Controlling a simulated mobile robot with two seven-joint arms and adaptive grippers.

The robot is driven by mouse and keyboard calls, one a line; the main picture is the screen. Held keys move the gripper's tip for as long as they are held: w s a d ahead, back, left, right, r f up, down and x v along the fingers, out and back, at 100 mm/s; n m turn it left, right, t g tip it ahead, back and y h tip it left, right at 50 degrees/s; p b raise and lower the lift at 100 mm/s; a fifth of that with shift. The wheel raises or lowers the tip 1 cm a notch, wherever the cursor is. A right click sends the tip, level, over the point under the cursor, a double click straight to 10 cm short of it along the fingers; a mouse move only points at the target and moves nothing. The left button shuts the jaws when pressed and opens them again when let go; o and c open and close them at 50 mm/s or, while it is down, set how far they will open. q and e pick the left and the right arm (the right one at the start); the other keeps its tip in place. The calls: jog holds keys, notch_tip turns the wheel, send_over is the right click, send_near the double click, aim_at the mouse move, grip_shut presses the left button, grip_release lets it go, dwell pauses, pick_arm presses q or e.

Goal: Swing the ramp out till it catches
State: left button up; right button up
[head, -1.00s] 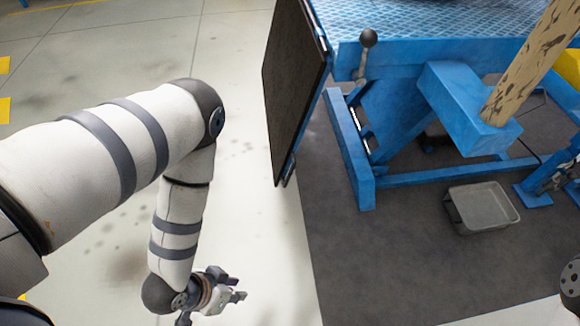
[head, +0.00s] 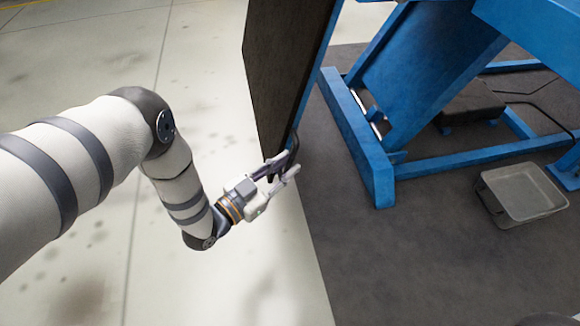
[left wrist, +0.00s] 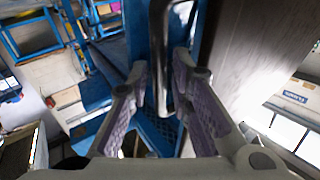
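The ramp (head: 280,80) is a dark flat panel hanging nearly upright at the left end of the blue lift; it shows at the right in the left wrist view (left wrist: 240,50). A dark bent handle (head: 295,146) is at its lower edge by the blue rim. My left gripper (head: 282,172) is at this handle. In the left wrist view its fingers (left wrist: 160,85) stand apart on either side of the handle bar (left wrist: 160,45), with small gaps showing. Whether they touch it farther down is unclear. My right gripper is out of view.
The blue lift frame (head: 375,170) stands on a dark mat (head: 400,260) right of the ramp. A grey tray (head: 525,190) lies at the right. The pale floor (head: 70,270) left of the ramp is clear apart from my arm.

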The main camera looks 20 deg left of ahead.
pick_arm(q)
jog(key=shift+x, duration=0.85)
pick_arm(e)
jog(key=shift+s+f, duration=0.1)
pick_arm(q)
jog(key=shift+c, duration=0.6)
grip_shut()
jog(key=shift+a, duration=0.1)
